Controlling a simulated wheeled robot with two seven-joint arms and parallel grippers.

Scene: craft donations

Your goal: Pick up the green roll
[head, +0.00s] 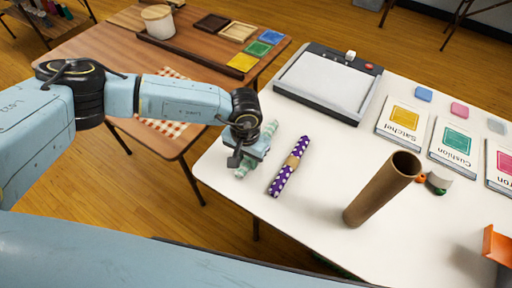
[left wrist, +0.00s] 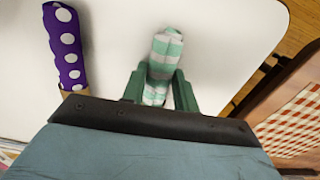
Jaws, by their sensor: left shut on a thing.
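The green roll (head: 270,129), pale with green checks, is at the left edge area of the white table. In the head view my left gripper (head: 243,164) is over its middle and hides part of it. In the left wrist view the green roll (left wrist: 164,57) passes between the two dark green fingers of my left gripper (left wrist: 160,85), which are shut on it. I cannot tell whether the roll is touching the table or slightly above it. My right gripper is not in view.
A purple dotted roll (head: 290,166) with a brown band lies just right of the green roll. A cardboard tube (head: 383,190) stands further right. A grey tray-like device (head: 327,84) and labelled cards (head: 403,116) are behind. A brown table (head: 190,62) is at left.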

